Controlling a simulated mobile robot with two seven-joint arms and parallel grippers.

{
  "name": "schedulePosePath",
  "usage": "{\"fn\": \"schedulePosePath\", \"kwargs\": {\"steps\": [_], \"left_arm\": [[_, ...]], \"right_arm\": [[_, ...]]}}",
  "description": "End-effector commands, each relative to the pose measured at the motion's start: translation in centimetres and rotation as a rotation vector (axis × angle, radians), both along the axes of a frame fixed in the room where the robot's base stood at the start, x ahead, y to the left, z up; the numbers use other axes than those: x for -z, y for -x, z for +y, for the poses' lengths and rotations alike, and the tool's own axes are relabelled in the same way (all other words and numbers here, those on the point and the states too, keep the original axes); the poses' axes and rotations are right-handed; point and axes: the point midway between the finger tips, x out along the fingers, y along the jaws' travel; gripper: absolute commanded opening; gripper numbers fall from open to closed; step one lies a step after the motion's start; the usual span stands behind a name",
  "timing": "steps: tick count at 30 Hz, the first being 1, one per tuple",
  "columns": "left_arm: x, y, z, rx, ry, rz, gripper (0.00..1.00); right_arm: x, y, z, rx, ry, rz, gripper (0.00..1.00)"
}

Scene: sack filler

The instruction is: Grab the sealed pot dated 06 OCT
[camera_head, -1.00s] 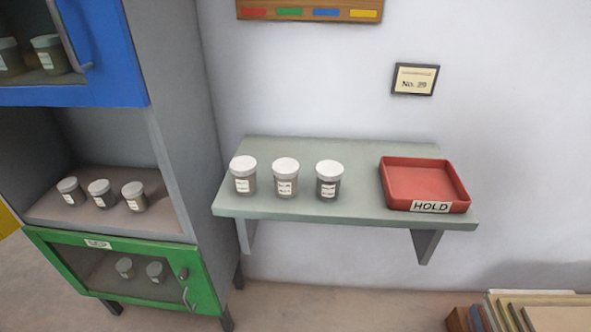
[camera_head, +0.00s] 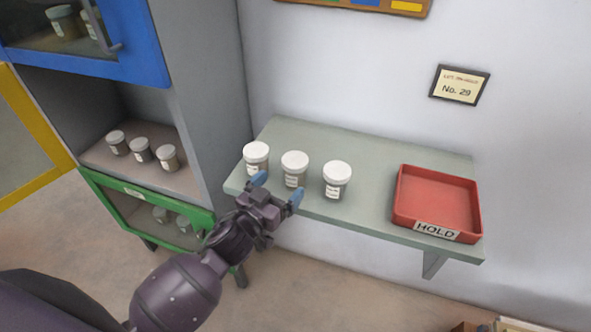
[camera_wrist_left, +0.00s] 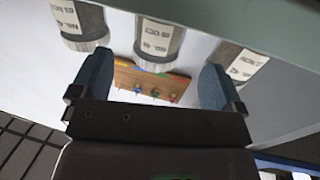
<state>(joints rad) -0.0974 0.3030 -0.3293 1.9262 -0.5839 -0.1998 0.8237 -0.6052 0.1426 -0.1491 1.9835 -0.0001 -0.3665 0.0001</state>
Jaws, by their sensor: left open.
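Three grey pots with white lids stand in a row on the wall shelf: a left pot (camera_head: 256,157), a middle pot (camera_head: 295,168) and a right pot (camera_head: 337,180). Their labels are too small to read for a date in the head view. My left gripper (camera_head: 278,188) is open and empty at the shelf's front edge, before the left and middle pots. In the left wrist view the pots appear upside down; one pot (camera_wrist_left: 158,42) lies between the fingers' directions, beyond the tips. My right gripper is not in view.
The shelf (camera_head: 390,160) also holds a red HOLD tray (camera_head: 402,208), which is empty. A grey cabinet with a blue door (camera_head: 140,62) and a green door (camera_head: 200,215) stands left, with several more pots inside. A framed sign (camera_head: 460,85) reads No. 29.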

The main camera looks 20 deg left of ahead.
Motion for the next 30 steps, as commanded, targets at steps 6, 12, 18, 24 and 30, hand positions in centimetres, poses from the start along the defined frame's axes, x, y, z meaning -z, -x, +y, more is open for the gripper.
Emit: {"fn": "schedulePosePath", "kwargs": {"steps": [6,12,18,24,30], "left_arm": [[0.0,-1.9,-0.4,-0.001,-0.001,0.001,0.94],[0.0,-3.3,-0.9,-0.001,-0.001,0.000,0.94],[0.1,-5.8,-1.6,-0.002,-0.002,0.001,0.94],[0.2,-6.9,-1.9,-0.002,-0.001,0.003,0.94],[0.2,-7.0,-1.9,-0.002,-0.001,0.003,0.94]], "right_arm": [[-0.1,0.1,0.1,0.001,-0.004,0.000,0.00],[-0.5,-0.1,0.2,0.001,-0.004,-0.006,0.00],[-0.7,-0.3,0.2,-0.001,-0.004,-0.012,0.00],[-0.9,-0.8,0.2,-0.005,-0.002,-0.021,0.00],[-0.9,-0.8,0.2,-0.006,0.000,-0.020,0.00]]}}
